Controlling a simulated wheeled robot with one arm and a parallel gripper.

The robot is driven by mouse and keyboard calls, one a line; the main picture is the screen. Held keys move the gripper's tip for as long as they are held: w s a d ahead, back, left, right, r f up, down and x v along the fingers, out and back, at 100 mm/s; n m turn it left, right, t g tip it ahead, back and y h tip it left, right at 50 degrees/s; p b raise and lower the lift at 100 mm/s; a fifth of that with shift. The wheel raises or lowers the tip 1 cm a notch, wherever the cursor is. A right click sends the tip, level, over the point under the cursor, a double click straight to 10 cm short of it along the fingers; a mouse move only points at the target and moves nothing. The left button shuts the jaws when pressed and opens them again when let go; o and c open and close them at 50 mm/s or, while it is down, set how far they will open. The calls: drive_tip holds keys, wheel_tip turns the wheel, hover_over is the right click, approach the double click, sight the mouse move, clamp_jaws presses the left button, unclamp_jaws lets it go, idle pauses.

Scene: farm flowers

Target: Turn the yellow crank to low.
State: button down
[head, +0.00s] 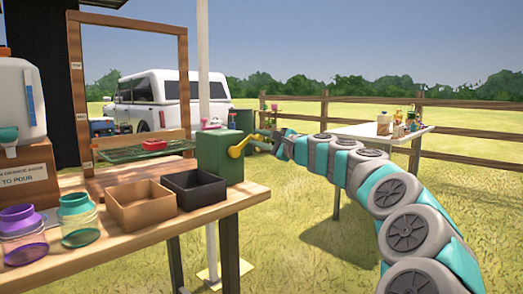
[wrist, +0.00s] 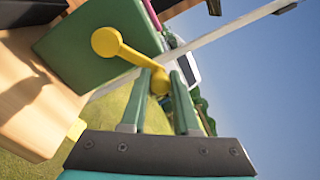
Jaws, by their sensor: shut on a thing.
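The yellow crank (head: 237,149) sticks out from the right face of a green box (head: 213,150) at the right end of the wooden table. In the wrist view the crank (wrist: 128,52) has a round hub on the green box (wrist: 90,45) and an arm running to a knob. My gripper (wrist: 167,80) is shut on the crank's knob, between its two grey-green fingers. In the head view my gripper (head: 270,140) meets the crank from the right. No low mark can be read in either view.
A brown bin (head: 140,220) and a black bin (head: 195,201) stand on the wooden table (head: 125,243) beside the green box. Two jars (head: 78,222) are at the left. A white table (head: 350,131) and a fence stand behind my arm.

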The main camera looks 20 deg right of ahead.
drive_tip(key=shift+s+a+r+n+y+b, duration=0.15)
drive_tip(key=shift+a+r+n+b, duration=0.4)
drive_tip(key=shift+n+b, duration=0.6)
drive_tip(key=shift+s+a+r+n+y+b, duration=0.1)
drive_tip(key=shift+s+a+r+n+b, duration=0.35)
drive_tip(key=shift+n, duration=1.15)
drive_tip(key=shift+s+a+r+n+y+b, duration=0.1)
drive_tip(key=shift+a+r+n+b, duration=0.6)
drive_tip(key=shift+n+b, duration=0.5)
drive_tip(key=shift+a+f+n, duration=0.1)
drive_tip(key=shift+a+n, duration=0.05)
drive_tip(key=shift+n, duration=0.1)
drive_tip(key=c, duration=0.7)
unclamp_jaws()
drive_tip(key=shift+s, duration=0.1)
drive_tip(key=v, duration=0.7)
drive_tip(key=shift+s, duration=0.25)
